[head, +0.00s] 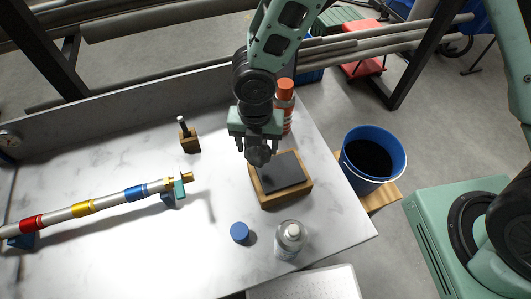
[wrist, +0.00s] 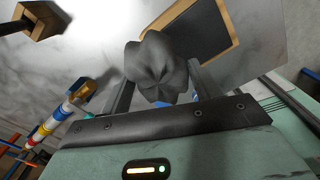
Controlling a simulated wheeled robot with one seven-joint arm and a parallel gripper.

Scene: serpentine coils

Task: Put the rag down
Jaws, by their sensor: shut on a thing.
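The rag (head: 258,155) is a dark grey crumpled bundle. My gripper (head: 257,147) is shut on it. In the wrist view the rag (wrist: 156,68) sits between the two fingers (wrist: 158,90). In the head view it appears at the back left edge of a wooden block with a dark pad on top (head: 283,172). The wrist view shows the pad (wrist: 190,30) beyond the rag. I cannot tell whether the rag touches the pad or hangs above it.
A clear bottle (head: 290,236) and a blue cap (head: 239,232) stand in front of the block. An orange-topped can (head: 286,98) is behind it. A banded pipe (head: 110,203) lies left, near a small wooden holder (head: 189,142). A blue bucket (head: 372,158) stands beyond the table's right edge.

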